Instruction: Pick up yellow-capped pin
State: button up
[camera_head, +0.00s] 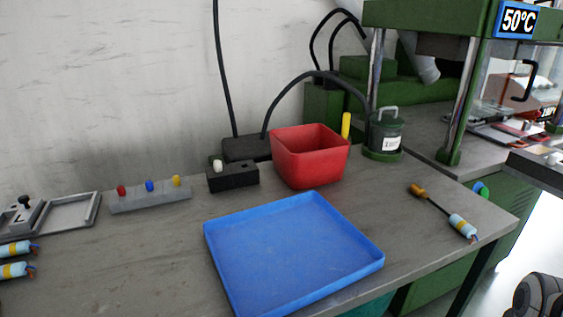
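A yellow-capped pin (175,181) stands upright at the right end of a long grey block (150,201) on the workbench. Only its cap shows clearly; its lower part is hidden in the block. A blue-capped pin (150,186) stands in the middle of the same block and a red-capped pin (121,190) at its left end.
A black block with a white-capped piece (217,165) stands to the right of the pin block. Nearby are a red bin (308,170), an empty blue tray (280,250), a grey frame (70,213) and a screwdriver-like tool (417,190). A green press (452,155) stands at right.

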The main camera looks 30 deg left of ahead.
aim_at(177, 181)
jog(key=u, duration=2.25)
jog(key=k, duration=0.55)
jog(key=z, duration=0.15)
jog(key=i, duration=0.45)
